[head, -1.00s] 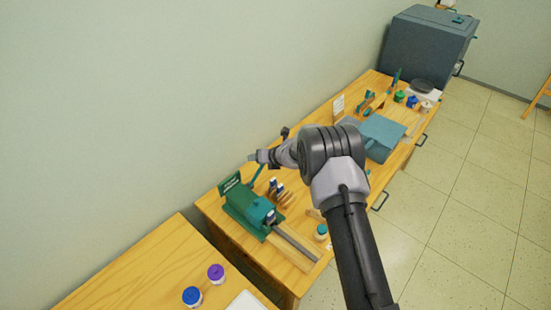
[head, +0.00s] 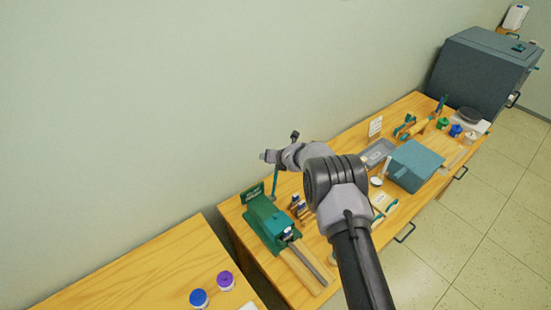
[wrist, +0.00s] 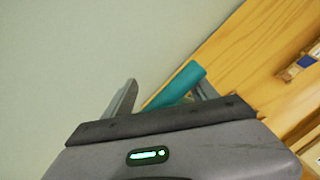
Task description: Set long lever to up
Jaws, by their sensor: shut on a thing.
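The long lever (head: 275,183) is a teal bar rising from the green machine (head: 265,222) on the wooden bench. In the head view it stands nearly upright, its top end at my gripper. In the wrist view the teal lever end (wrist: 182,84) lies between the two grey fingers of my gripper (wrist: 164,92), which is shut on it. The lever's lower part is hidden by my gripper body in the wrist view. In the head view the fingers are too small to make out clearly.
A small dark green sign (head: 252,194) stands at the machine's back. Small bottles (head: 299,208) stand just right of it. A blue-grey box (head: 415,166) and a grey tray (head: 377,153) are farther along the bench. The wall is close behind.

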